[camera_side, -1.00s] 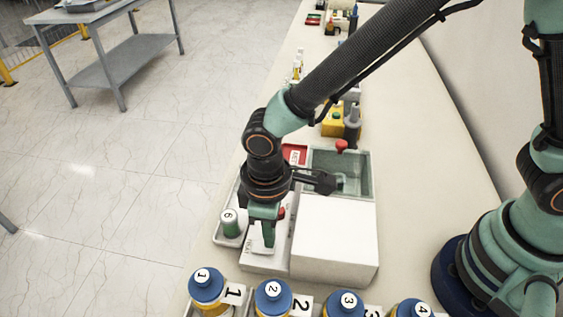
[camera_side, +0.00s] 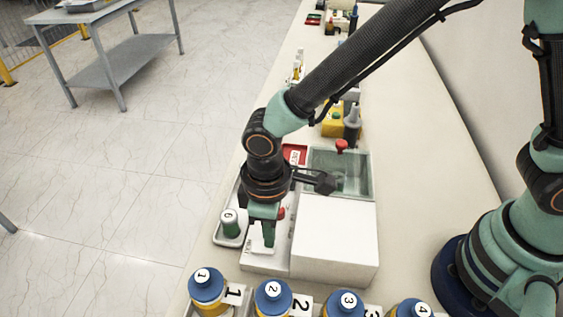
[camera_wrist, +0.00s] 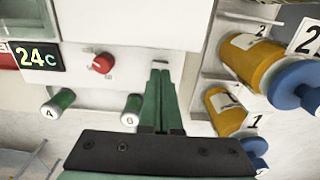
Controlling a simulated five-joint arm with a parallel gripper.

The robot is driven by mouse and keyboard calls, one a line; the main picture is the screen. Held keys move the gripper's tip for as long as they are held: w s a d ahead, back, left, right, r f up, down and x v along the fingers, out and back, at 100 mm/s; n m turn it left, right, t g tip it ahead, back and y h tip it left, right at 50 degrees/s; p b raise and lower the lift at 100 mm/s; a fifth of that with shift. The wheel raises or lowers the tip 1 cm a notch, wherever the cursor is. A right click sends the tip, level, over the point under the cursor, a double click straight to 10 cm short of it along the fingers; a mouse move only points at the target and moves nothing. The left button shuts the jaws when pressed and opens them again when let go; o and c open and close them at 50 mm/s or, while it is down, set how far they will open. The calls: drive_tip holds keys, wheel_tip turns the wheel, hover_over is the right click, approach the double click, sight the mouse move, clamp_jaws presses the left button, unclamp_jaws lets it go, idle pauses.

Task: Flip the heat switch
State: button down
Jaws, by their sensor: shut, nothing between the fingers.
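My gripper (camera_side: 268,243) points down over the low white panel at the near left side of the white box. In the wrist view its two green fingers (camera_wrist: 160,72) are together, with nothing between them. Their tips are at the white panel (camera_wrist: 125,90), to the right of a red knob (camera_wrist: 103,63). A small pale part (camera_wrist: 160,64) shows right at the fingertips; it may be the heat switch, but the fingers cover most of that spot and I cannot tell its position. A display reading 24C (camera_wrist: 37,56) is on the panel's left.
Blue-capped bottles (camera_side: 208,285) line the near edge.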

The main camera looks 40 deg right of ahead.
drive_tip(key=shift+f, duration=0.95)
idle(0.6)
drive_tip(key=shift+r, duration=3.55)
